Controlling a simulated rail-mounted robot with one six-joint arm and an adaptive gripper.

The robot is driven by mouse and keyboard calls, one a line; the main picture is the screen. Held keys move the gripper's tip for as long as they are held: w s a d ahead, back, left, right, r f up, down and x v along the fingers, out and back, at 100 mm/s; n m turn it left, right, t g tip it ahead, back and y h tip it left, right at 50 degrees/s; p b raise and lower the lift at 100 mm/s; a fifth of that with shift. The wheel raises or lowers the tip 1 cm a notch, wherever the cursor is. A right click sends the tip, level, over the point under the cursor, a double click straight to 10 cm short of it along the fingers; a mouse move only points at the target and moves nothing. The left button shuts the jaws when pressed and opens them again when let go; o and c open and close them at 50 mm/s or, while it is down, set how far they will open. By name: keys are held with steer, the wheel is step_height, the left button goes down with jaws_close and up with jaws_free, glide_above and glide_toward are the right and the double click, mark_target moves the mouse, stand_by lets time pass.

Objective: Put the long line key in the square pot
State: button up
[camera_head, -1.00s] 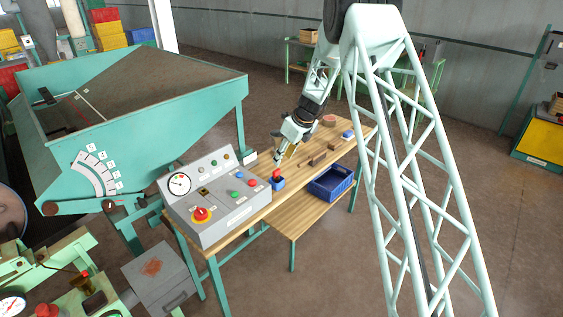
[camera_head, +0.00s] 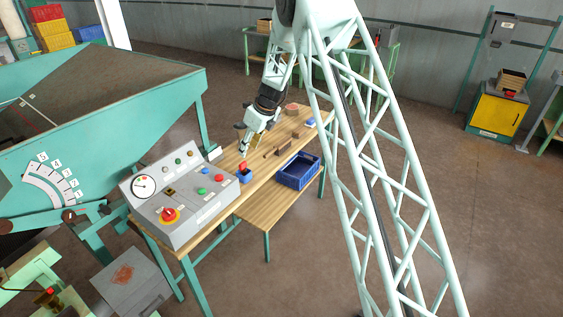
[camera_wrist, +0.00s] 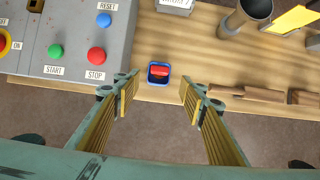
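A small blue square pot (camera_head: 246,178) stands on the wooden bench beside the control box. A red piece (camera_head: 242,166) is in it and sticks up above the rim. In the wrist view the blue pot (camera_wrist: 151,80) lies between and just beyond my fingertips, with the red piece (camera_wrist: 160,71) inside. I cannot tell whether this red piece is the long line key. My gripper (camera_head: 244,153) is above the pot; in the wrist view my gripper (camera_wrist: 158,88) has its yellow-padded fingers wide apart, with nothing held.
The grey control box (camera_head: 175,195) with buttons stands close left of the pot. Brown blocks (camera_head: 284,147), a pinkish round dish (camera_head: 291,109) and a blue item (camera_head: 310,122) lie farther along the bench. A blue crate (camera_head: 298,172) sits on the lower shelf. A grey cup (camera_wrist: 236,22) stands nearby.

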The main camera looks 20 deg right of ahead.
steer(key=s+a+r+n, duration=0.25)
steer(key=s+r, duration=0.35)
steer(key=r, duration=0.3)
steer(key=s+a+r+n, duration=0.1)
steer(key=s+r+n, duration=0.4)
steer(key=r, duration=0.5)
steer(key=s+a+r+n, duration=0.1)
steer(key=s+r+n, duration=0.2)
steer(key=s+r, duration=0.55)
steer(key=s+a+r+n, duration=0.1)
steer(key=s+r+n, duration=0.4)
steer(key=s, duration=0.6)
steer(key=s+r+n+h, duration=0.1)
steer(key=s+r+n, duration=0.25)
steer(key=s, duration=0.75)
steer(key=s+r+n+h, duration=0.15)
steer(key=s+r, duration=0.35)
steer(key=s, duration=0.5)
steer(key=s+d+f+n, duration=0.1)
steer(key=s+n, duration=0.3)
steer(key=s, duration=0.7)
steer(key=s+d+f+n, duration=0.1)
steer(key=s+n, duration=0.3)
steer(key=s, duration=0.7)
steer(key=shift+s+d+f, duration=0.35)
steer(key=shift+s+f, duration=0.05)
steer(key=shift+f, duration=0.25)
steer(key=shift+n, duration=0.25)
steer(key=shift+w+r, duration=0.15)
steer(key=shift+w, duration=0.05)
